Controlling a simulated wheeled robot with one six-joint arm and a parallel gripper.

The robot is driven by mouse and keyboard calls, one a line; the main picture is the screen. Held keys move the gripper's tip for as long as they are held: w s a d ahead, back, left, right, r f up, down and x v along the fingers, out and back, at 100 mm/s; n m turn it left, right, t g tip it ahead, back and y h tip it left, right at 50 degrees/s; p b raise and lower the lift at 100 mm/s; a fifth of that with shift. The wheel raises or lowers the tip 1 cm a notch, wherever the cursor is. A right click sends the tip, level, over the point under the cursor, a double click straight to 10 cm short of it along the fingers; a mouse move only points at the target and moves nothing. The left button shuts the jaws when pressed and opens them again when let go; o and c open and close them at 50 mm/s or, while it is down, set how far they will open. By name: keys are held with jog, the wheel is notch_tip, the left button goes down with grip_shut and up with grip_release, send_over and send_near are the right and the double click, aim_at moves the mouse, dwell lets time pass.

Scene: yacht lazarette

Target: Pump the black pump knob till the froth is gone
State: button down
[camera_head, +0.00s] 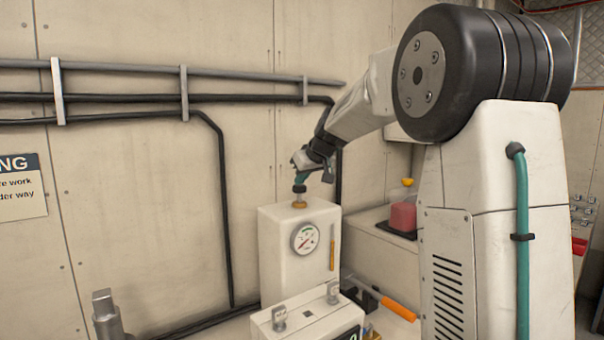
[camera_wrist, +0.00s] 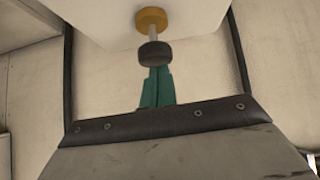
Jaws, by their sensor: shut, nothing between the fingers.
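The black pump knob (camera_head: 299,188) sits on a short rod above a brass collar (camera_head: 299,204) on top of the white pump box (camera_head: 275,257). In the wrist view the knob (camera_wrist: 154,54) shows large, with its rod and the brass collar (camera_wrist: 151,19) beyond it. My gripper (camera_head: 300,178) is directly above the knob, pointing down. Its green fingers (camera_wrist: 156,84) are together with nothing between them. The tips are at or very near the knob's top; contact is unclear. A narrow amber strip (camera_head: 332,248) is on the box front; froth in it cannot be made out.
A round gauge (camera_head: 306,239) is on the box front. A lower white unit with metal fittings (camera_head: 307,320) stands before it. An orange-handled lever (camera_head: 398,308) lies right, with a red container (camera_head: 403,214) behind. Dark pipes (camera_head: 120,98) run along the left wall.

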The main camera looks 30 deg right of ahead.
aim_at(302, 189)
jog(key=shift+f, duration=1.8)
notch_tip(302, 189, up, 5)
jog(key=shift+a+f, duration=0.1)
jog(key=v, duration=0.9)
jog(key=shift+s+r, duration=0.2)
jog(key=shift+s, duration=0.1)
